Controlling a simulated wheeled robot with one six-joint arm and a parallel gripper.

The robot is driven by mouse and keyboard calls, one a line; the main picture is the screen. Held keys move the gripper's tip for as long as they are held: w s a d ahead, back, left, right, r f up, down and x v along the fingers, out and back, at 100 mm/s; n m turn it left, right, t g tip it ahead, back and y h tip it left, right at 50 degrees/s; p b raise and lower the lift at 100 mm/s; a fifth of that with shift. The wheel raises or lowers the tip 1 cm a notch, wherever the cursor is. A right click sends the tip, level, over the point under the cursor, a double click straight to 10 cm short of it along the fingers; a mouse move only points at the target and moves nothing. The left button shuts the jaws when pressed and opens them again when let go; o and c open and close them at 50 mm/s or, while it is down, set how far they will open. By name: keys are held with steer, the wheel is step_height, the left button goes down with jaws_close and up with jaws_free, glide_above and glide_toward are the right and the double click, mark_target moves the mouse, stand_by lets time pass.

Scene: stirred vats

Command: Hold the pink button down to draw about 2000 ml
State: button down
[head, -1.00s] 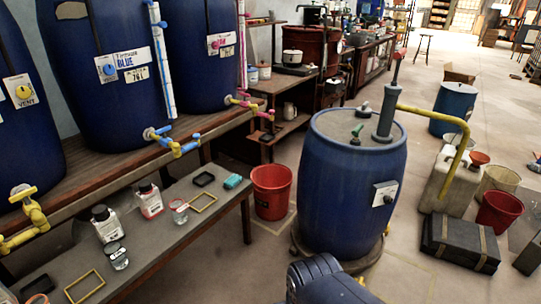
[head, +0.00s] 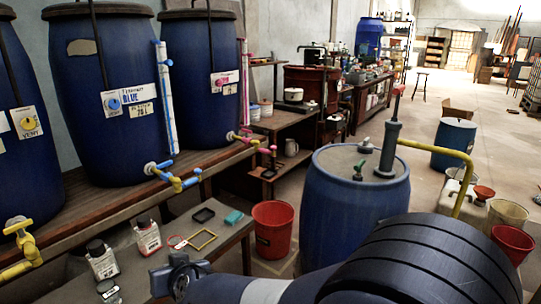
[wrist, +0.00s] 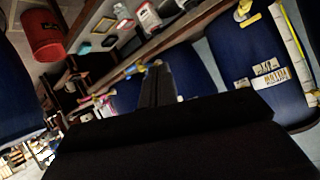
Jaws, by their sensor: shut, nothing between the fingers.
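The pink button (head: 218,84) is a small round knob on a white plate on the front of the rightmost blue wall vat (head: 203,45), in the head view. A pink tap (head: 238,136) sits low on that vat. My gripper (head: 158,282) is at the lower left of the head view, above the low bench and well apart from the button. In the wrist view its fingers (wrist: 156,78) are together, with nothing held. The button cannot be made out in the wrist view.
A free-standing blue barrel (head: 335,200) with a pump stands right of the red bucket (head: 273,228). The low bench (head: 222,262) holds bottles, a yellow frame (head: 202,240) and a teal block (head: 233,217). A blue-button vat (head: 105,140) stands left of the pink one.

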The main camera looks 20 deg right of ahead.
steer(key=w+a+f+m+t+h+b, duration=0.1)
steer(key=a+f+m+t+h, duration=0.1)
steer(key=a+h, duration=0.5)
steer(key=a+m+t, duration=0.1)
steer(key=a+t, duration=0.1)
steer(key=a, duration=0.1)
steer(key=shift+w+f, duration=0.2)
steer(key=shift+w, duration=0.15)
steer(key=shift+d, duration=0.1)
